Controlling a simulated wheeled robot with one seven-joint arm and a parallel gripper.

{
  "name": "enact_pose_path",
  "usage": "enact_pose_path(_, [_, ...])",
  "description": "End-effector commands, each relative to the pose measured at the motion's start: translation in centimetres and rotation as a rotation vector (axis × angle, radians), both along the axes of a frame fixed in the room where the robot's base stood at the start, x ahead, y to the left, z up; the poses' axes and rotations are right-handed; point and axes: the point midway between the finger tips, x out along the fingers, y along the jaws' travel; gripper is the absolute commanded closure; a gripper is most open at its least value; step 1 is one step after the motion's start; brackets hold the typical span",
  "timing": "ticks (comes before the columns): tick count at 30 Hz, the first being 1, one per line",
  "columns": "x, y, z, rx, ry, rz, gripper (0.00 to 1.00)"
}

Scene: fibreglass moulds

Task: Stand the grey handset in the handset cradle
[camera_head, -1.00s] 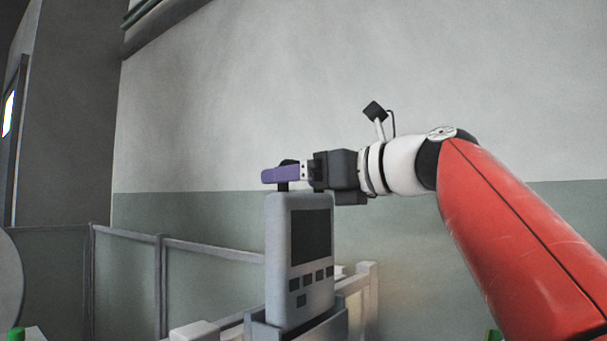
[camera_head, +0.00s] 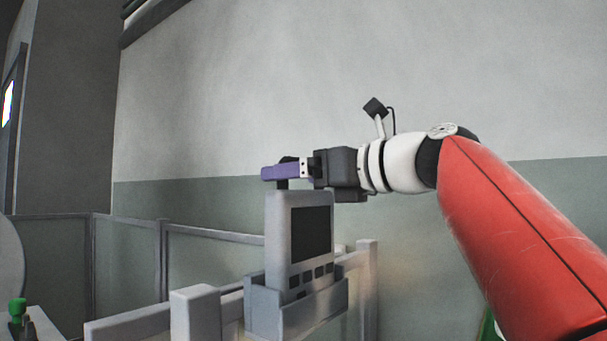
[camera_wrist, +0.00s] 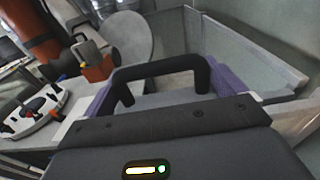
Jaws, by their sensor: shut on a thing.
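The grey handset (camera_head: 284,225) is upright in the head view, with a dark screen and buttons on its face. Its lower end is inside the grey handset cradle (camera_head: 264,318), whose front wall hides its bottom. I cannot tell whether it rests on the cradle floor. My gripper (camera_head: 283,173), with purple fingers, is level above the handset and shut on its dark top handle. In the wrist view, the black handle (camera_wrist: 160,71) arches between the purple fingers of my gripper (camera_wrist: 165,90).
The cradle is by a pale railing with a post (camera_head: 194,315) at its left. A grey panelled fence (camera_head: 210,255) stands behind, before the wall. A green-topped object (camera_head: 17,308) is at lower left. Orange and black items (camera_wrist: 95,66) show at left in the wrist view.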

Motion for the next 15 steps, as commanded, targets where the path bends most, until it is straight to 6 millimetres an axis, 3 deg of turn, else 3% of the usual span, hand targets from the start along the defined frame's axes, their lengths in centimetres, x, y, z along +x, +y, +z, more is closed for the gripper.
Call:
enact_pose_path(9, [-0.05, 0.03, 0.04, 0.001, -0.002, 0.0, 0.7])
enact_pose_path(10, [-0.05, 0.03, 0.04, 0.001, -0.002, 0.0, 0.03])
enact_pose_path(15, [-0.03, 0.02, 0.01, 0.0, -0.001, 0.0, 0.0])
